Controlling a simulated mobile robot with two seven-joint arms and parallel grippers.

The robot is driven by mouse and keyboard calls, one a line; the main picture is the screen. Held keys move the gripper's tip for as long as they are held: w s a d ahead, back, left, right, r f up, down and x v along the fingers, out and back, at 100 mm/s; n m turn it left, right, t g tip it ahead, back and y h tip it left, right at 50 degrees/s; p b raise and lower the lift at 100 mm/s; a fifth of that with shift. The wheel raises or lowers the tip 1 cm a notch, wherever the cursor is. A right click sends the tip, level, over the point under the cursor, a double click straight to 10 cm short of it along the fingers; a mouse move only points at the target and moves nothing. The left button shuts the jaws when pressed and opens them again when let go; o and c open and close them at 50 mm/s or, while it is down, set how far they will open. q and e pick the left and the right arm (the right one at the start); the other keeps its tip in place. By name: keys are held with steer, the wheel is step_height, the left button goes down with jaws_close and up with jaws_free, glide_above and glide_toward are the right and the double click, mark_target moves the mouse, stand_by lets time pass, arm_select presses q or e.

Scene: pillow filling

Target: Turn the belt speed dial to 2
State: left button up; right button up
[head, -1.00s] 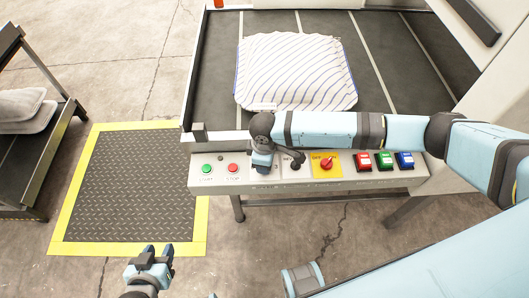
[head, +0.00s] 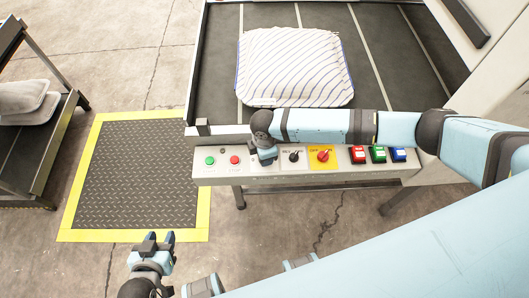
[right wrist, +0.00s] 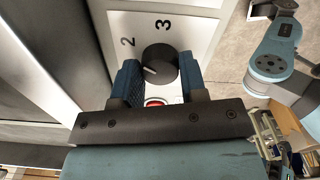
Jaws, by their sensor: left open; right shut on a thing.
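The belt speed dial (right wrist: 160,62) is a round black knob in the right wrist view, with printed numbers 2 and 3 beyond it. A short white mark shows on the knob's lower left side, pointing at neither visible number. My right gripper (right wrist: 161,78) has its blue fingers on either side of the knob and is shut on it. In the head view my right gripper (head: 265,158) hides the dial on the control panel (head: 335,175). My left gripper (head: 154,241) is open and empty, low in front of the panel.
Green (head: 210,161) and red (head: 234,160) buttons sit left of the dial. A black selector (head: 293,156), a red knob on yellow (head: 323,155) and several coloured switches sit right. A striped pillow (head: 293,68) lies on the belt (head: 385,65). A yellow-edged mat (head: 135,180) is at left.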

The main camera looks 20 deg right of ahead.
steer(key=shift+a, duration=0.1)
steer(key=o, duration=0.9)
steer(key=shift+o, duration=0.2)
step_height(320, 180, up, 14)
steer(key=shift+p, duration=0.35)
steer(key=s+a+m+t+y+p, duration=0.45)
steer(key=s+a+m+y, duration=0.2)
steer(key=a, duration=0.35)
steer(key=s+d+m+t+h+p, duration=0.1)
steer(key=s+d+m+t+p, duration=0.1)
steer(key=d, duration=0.5)
steer(key=s+d+m+t+h+p, duration=0.2)
steer(key=s+d+m+t+p, duration=0.1)
steer(key=s+d+m, duration=0.3)
steer(key=s+d+t, duration=0.1)
steer(key=s+d, duration=0.1)
steer(key=s, duration=0.1)
steer(key=shift+d+p, duration=0.25)
steer(key=shift+p, duration=0.1)
